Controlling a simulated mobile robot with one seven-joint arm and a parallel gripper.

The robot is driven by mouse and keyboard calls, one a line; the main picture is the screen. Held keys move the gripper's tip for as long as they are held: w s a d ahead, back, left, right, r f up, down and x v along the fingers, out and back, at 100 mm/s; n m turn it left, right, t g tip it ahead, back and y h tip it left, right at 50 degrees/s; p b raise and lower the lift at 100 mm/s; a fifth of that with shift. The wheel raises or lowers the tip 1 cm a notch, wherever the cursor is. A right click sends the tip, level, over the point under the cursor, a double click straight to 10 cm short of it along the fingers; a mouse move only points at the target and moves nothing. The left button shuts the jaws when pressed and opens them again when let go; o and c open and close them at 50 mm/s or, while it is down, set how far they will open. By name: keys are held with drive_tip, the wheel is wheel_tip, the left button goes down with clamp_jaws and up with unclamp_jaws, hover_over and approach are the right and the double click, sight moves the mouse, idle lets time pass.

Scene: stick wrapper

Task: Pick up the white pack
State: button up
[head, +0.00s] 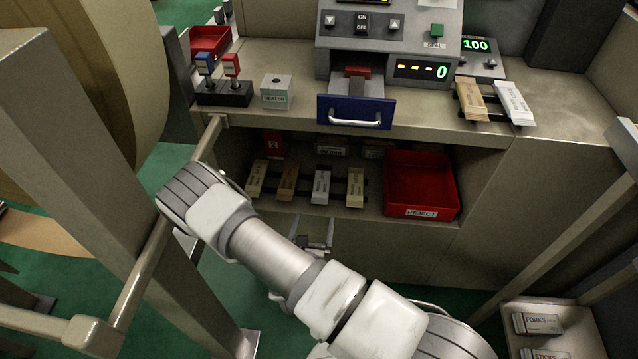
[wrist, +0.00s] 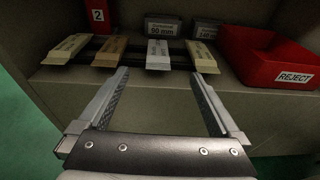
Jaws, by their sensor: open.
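A white pack (head: 320,187) lies on the lower shelf in a row of packs, with tan and brown ones to its left and a tan one to its right. In the wrist view the white pack (wrist: 158,54) is straight ahead, between the lines of my fingers. Another white pack (head: 513,103) lies on the counter at the right, beside a brown pack. My gripper (wrist: 159,75) is open and empty, in front of the shelf edge and short of the packs. In the head view my gripper (head: 316,238) is small and partly hidden by my arm.
A red REJECT bin (head: 415,187) stands on the shelf right of the packs. Grey boxes (wrist: 172,27) and a red block marked 2 (wrist: 98,20) stand behind them. The counter and blue drawer (head: 355,111) overhang the shelf. A rail (head: 150,265) runs at the left.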

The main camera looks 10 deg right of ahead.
sight(321, 188)
drive_tip(key=b+x, duration=0.1)
drive_tip(key=x, duration=0.3)
drive_tip(key=b+x, duration=0.1)
drive_tip(key=x, duration=0.3)
drive_tip(key=f+b+x, duration=0.1)
drive_tip(key=x, duration=0.3)
drive_tip(key=shift+a+f+b, duration=0.1)
drive_tip(key=shift+a+b, duration=0.15)
drive_tip(key=shift+b, duration=0.1)
drive_tip(key=shift+b+x, duration=1.2)
drive_tip(key=shift+x, duration=1.4)
drive_tip(key=shift+s+f, duration=0.1)
drive_tip(key=shift+f, duration=0.05)
drive_tip(key=c, duration=1.4)
